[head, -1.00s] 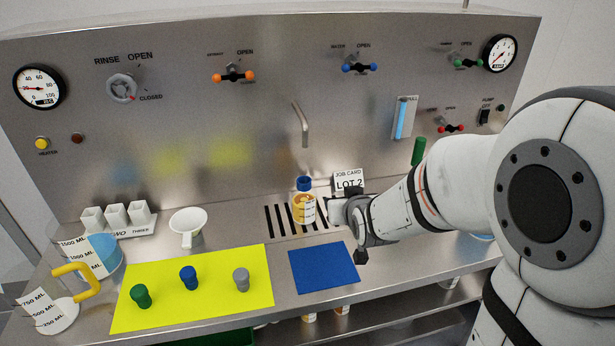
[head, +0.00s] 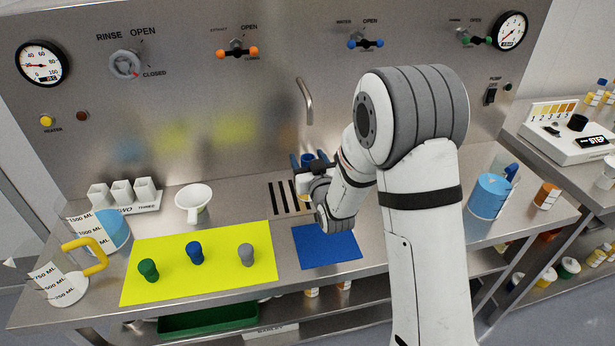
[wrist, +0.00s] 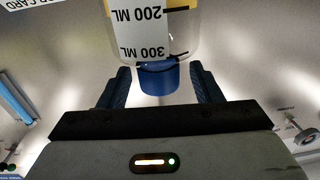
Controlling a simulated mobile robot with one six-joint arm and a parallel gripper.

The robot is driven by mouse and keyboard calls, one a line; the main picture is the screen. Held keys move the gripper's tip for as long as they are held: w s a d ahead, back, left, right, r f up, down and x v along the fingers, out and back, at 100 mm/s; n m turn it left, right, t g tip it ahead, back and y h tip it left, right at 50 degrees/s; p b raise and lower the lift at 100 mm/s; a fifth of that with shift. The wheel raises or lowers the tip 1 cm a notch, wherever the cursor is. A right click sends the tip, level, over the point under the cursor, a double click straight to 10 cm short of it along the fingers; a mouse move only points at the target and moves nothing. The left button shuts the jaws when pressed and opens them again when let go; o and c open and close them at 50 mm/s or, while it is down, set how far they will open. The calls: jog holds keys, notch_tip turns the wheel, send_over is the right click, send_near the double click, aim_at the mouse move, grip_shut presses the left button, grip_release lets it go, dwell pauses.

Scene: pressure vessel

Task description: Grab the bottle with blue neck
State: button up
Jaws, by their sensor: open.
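The bottle with the blue neck (head: 307,158) stands over the slotted drain below the spout, mostly hidden behind my gripper in the head view. The wrist view shows its clear body with a white label reading 200 ML and 300 ML (wrist: 140,38) and its blue neck. My gripper (head: 309,163) is at the neck. In the wrist view my gripper (wrist: 160,82) is open, with one dark blue finger on each side of the neck. Narrow gaps seem to show between fingers and neck; I cannot tell whether either touches.
A steel spout (head: 305,100) hangs just above and behind the bottle. A white funnel (head: 193,200), a yellow mat (head: 215,285) with coloured stoppers, and a blue mat (head: 340,250) lie left and in front. A blue-filled vessel (head: 488,200) stands right.

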jog(key=shift+x, duration=1.2)
grip_shut()
